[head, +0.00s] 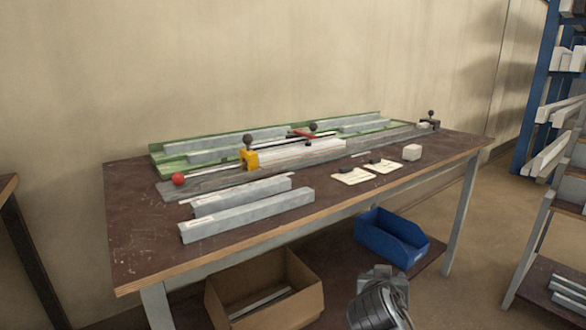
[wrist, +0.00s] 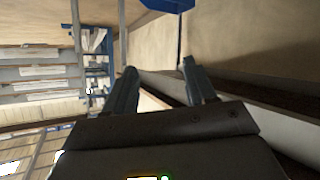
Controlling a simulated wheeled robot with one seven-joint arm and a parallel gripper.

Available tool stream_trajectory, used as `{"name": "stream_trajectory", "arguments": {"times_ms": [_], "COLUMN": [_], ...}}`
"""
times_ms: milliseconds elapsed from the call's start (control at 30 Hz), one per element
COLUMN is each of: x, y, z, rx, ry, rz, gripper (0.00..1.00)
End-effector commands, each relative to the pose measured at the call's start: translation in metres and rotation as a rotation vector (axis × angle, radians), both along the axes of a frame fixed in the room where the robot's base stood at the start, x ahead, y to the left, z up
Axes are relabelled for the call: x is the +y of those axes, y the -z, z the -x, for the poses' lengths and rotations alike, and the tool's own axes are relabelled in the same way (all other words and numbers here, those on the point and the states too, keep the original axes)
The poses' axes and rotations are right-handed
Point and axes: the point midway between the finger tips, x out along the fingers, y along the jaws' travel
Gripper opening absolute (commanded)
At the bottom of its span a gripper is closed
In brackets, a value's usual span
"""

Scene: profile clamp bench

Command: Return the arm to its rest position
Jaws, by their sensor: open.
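My gripper (wrist: 158,68) shows in the wrist view with its two dark fingers spread apart and nothing between them. In the head view part of my arm is at the bottom, in front of the workbench (head: 135,235) and below its top. The fingers cannot be made out clearly there. The wrist view is tilted, with shelving on its left and a pale wall at the upper right.
The bench carries a clamp rail with a yellow clamp (head: 249,158), a green tray (head: 172,171) and grey profiles (head: 247,213). A blue bin (head: 391,238) and a cardboard box (head: 264,287) are below. A rack (head: 560,230) stands right; floor between is clear.

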Motion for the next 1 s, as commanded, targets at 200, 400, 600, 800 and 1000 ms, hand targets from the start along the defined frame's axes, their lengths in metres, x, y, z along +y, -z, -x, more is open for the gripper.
{"name": "stream_trajectory", "arguments": {"times_ms": [200,400,600,800,1000], "x": [-0.004,-0.005,-0.004,-0.003,-0.003], "y": [0.071,0.107,0.122,0.114,0.086], "z": [0.084,0.165,0.250,0.333,0.409], "rx": [0.024,0.022,0.005,-0.025,-0.067], "ry": [-0.127,-0.227,-0.307,-0.364,-0.396], "rz": [-0.015,-0.037,-0.064,-0.094,-0.120], "gripper": [0.55,0.55,0.55,0.55,0.55]}}
